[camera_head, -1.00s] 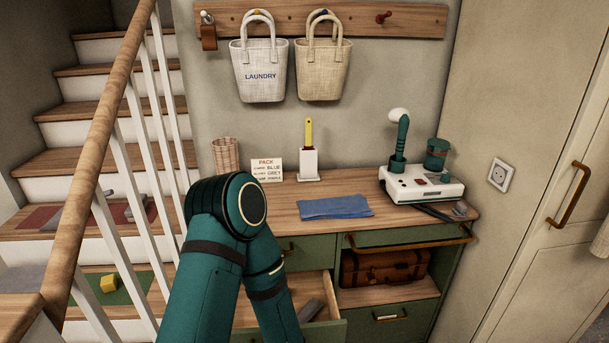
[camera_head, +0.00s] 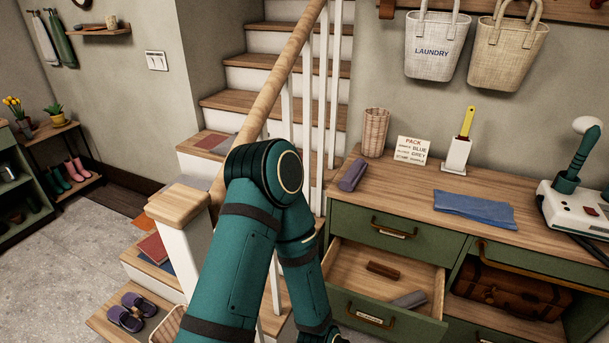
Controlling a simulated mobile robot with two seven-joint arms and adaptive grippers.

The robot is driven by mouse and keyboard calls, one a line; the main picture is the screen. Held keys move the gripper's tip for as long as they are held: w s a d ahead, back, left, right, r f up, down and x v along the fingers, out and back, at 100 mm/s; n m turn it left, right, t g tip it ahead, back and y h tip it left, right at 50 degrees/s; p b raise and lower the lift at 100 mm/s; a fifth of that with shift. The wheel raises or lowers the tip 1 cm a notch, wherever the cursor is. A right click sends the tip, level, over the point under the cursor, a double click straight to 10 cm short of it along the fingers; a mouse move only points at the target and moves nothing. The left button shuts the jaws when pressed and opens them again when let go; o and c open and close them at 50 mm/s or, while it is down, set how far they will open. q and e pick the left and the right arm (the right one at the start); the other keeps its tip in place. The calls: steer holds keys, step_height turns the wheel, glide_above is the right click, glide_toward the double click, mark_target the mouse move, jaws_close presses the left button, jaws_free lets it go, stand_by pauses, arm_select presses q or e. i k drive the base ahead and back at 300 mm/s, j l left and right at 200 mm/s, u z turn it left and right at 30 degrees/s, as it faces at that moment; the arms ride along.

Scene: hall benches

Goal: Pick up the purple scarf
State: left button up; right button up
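A purple-grey rolled cloth (camera_head: 352,174), which looks like the purple scarf, lies on the left end of the wooden dresser top (camera_head: 400,184). It is just right of the white stair balusters. One teal arm of mine, apparently the left, rises from the bottom edge, bends at the elbow left of the roll and runs back down in front of the dresser. Its hand end is cut off at the bottom edge, so its fingers do not show. My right arm and gripper are out of view.
An open drawer (camera_head: 349,263) holds a brown block (camera_head: 383,270) and a grey roll (camera_head: 408,299). A wicker cup (camera_head: 375,133), a PACK card (camera_head: 412,150), a brush holder (camera_head: 456,156) and a blue cloth (camera_head: 474,209) stand or lie on the dresser top. A wooden handrail (camera_head: 283,75) rises at left.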

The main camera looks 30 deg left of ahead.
mark_target(348, 183)
steer(key=l+u, duration=0.15)
steer(key=u, duration=0.6)
steer(key=k, duration=0.05)
